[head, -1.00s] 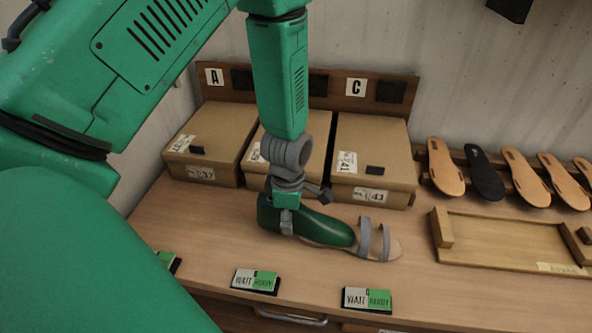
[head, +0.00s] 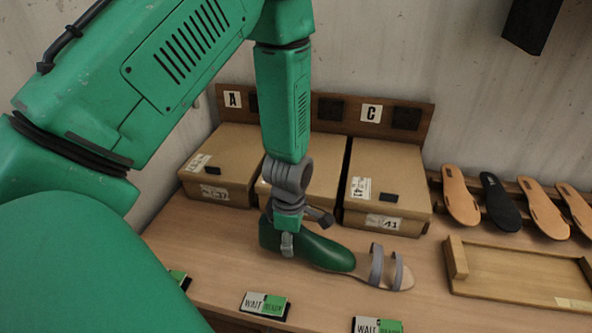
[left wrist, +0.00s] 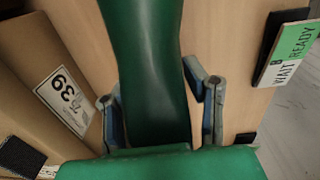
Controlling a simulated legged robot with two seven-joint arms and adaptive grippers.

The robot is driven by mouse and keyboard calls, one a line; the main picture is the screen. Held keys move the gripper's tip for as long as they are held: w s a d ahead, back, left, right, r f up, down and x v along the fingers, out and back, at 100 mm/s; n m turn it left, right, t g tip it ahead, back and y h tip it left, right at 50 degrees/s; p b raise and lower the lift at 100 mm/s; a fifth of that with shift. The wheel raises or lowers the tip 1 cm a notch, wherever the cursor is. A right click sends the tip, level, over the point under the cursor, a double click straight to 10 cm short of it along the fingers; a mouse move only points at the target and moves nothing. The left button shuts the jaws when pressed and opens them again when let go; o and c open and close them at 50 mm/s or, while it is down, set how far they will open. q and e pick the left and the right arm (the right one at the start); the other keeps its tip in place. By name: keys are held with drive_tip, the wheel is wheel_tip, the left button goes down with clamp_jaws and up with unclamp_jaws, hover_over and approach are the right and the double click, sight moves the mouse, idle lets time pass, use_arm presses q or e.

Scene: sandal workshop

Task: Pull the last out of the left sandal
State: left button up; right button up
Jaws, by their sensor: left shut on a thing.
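The green last (head: 328,252) lies lengthwise on the bench, its toe pointing right toward the sandal's straps. It also fills the middle of the left wrist view (left wrist: 155,70). The left sandal has a tan sole and two grey straps (head: 377,266) and lies flat. The last's toe is just left of the straps, with bare sole between them. My left gripper (head: 287,243) is shut on the last near its heel end, one finger on each side. Whether the last's underside touches the sole is hidden. My right gripper is not in view.
Cardboard boxes (head: 388,178) stand close behind the last. Wait/ready signs (head: 265,305) line the front edge. A shallow wooden tray (head: 520,270) lies to the right, with insoles (head: 460,194) on a rack behind it. Bare bench (head: 190,245) lies left of the last.

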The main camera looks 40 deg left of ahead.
use_arm(q)
drive_tip(key=shift+r, duration=0.1)
drive_tip(key=shift+r+p, duration=0.85)
drive_tip(key=shift+r, duration=2.6)
